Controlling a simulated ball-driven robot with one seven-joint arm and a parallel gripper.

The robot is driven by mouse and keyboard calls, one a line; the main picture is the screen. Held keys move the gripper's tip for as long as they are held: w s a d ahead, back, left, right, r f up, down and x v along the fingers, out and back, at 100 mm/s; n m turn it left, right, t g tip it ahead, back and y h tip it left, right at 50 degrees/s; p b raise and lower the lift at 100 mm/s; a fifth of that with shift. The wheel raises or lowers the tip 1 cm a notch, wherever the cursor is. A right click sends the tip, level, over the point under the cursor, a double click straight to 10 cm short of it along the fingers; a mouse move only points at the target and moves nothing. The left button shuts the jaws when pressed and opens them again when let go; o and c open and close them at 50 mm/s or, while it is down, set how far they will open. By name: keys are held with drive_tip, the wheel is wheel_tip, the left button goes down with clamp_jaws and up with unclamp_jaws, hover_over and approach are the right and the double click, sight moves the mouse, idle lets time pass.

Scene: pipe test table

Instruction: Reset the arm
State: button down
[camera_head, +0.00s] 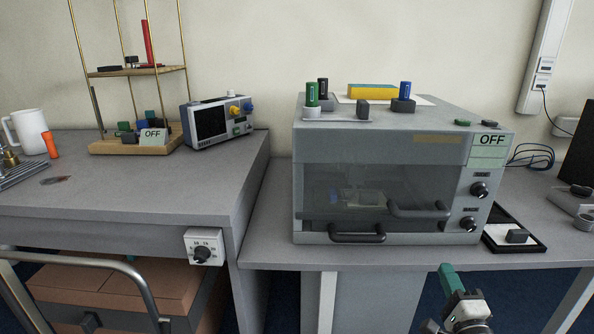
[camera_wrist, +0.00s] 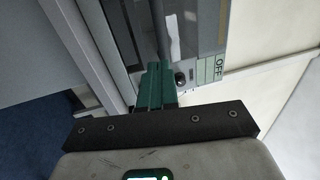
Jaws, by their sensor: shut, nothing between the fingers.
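My gripper (camera_head: 446,272) shows at the bottom right of the head view, below the front edge of the right table. Its green fingers are shut with nothing between them. In the wrist view the gripper (camera_wrist: 155,72) points toward the front of the grey cabinet, and its fingers are together. Part of my arm (camera_head: 467,313) is cut off by the bottom edge of the head view.
A grey cabinet (camera_head: 400,236) with a clear front, dark handles and knobs stands on the right table (camera_head: 285,225). The taller left table (camera_head: 150,205) holds a meter (camera_head: 215,122), a brass-rod rack (camera_head: 110,146) and a white mug (camera_head: 28,130). A dark-framed tray (camera_head: 512,240) lies right of the cabinet.

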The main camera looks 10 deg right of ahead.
drive_tip(key=s+a+f+n+g+y+p, duration=0.6)
drive_tip(key=s+a+f+n+g, duration=0.3)
drive_tip(key=a+n, duration=0.35)
drive_tip(key=s+a+n+g+p, duration=0.1)
drive_tip(key=s+n+g, duration=0.3)
drive_tip(key=s, duration=0.7)
drive_tip(key=s+a+n+g+p, duration=0.2)
drive_tip(key=s+n+g+p, duration=0.2)
drive_tip(key=s, duration=0.7)
drive_tip(key=shift+s+a+f+g+h, duration=0.15)
drive_tip(key=shift+s+a+g+h, duration=0.15)
drive_tip(key=shift+g, duration=0.4)
